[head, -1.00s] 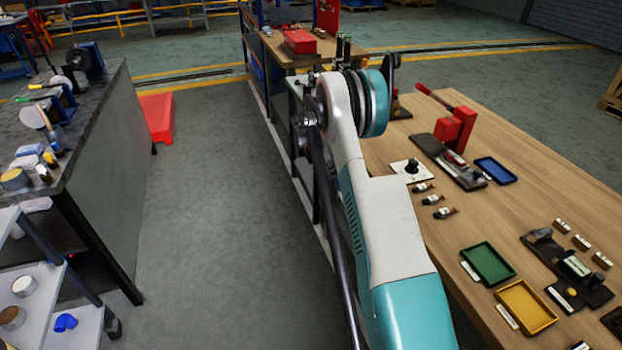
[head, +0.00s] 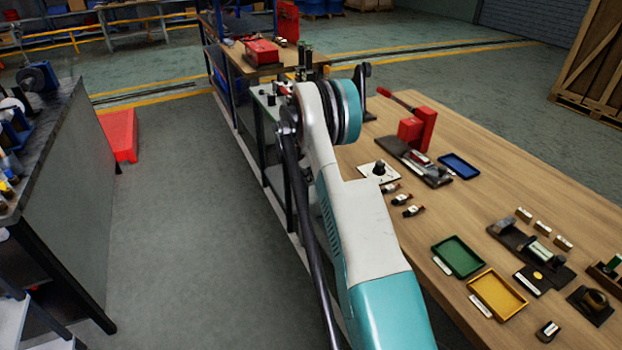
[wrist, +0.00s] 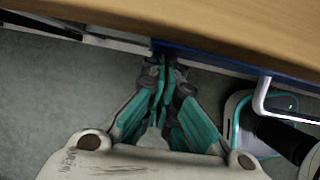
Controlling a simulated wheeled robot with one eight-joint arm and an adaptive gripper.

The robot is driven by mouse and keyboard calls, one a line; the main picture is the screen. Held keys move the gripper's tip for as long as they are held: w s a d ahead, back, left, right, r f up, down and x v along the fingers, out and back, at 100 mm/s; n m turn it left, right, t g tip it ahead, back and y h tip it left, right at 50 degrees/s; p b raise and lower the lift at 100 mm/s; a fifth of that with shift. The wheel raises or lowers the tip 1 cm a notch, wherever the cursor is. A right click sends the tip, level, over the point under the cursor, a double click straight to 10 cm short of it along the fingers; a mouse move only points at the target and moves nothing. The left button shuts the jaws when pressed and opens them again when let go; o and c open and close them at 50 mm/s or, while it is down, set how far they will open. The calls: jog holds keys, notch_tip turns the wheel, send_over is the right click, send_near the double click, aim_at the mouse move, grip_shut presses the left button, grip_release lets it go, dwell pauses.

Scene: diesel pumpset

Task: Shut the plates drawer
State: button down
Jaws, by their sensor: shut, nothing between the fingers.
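A blue drawer front (wrist: 212,60) shows in the wrist view just under the wooden table edge, with a pale bar handle (wrist: 262,98) toward the right. I cannot read a label, so I cannot tell whether this is the plates drawer or how far it stands out. My gripper (wrist: 163,66) is shut and empty, its fingertips close to the blue front, left of the handle. Whether they touch it is unclear. The head view does not show the gripper; my arm runs down beside the table's left edge there.
The wooden table (head: 480,160) holds a green tray (head: 458,257), a yellow tray (head: 497,294), a blue tray (head: 460,166) and a red press (head: 417,130). A dark-topped bench (head: 60,130) stands at left. Grey floor (head: 190,200) between them is clear.

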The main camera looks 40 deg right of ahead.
jog(key=s+a+r+m+t+y+p, duration=0.1)
jog(key=s+a+r+m+t+p, duration=0.1)
jog(key=a+r, duration=1.1)
jog(key=s+a+r+m+t+p, duration=0.1)
jog(key=s+a+r+m, duration=0.1)
jog(key=a+r, duration=1.1)
jog(key=s+a+r+m+t+y, duration=0.1)
jog(key=s+a+r+m+t, duration=0.2)
jog(key=s+a+r, duration=0.7)
jog(key=s+a+f+m+t+y, duration=0.1)
jog(key=s+a+f+m, duration=0.1)
jog(key=s, duration=0.7)
jog(key=s+a+f+m+t+y, duration=0.1)
jog(key=s+a+f+m, duration=0.1)
jog(key=s+a+m, duration=0.3)
jog(key=s, duration=0.4)
jog(key=shift+s+f+m, duration=0.25)
jog(key=shift+f+m, duration=0.1)
jog(key=shift+m, duration=0.05)
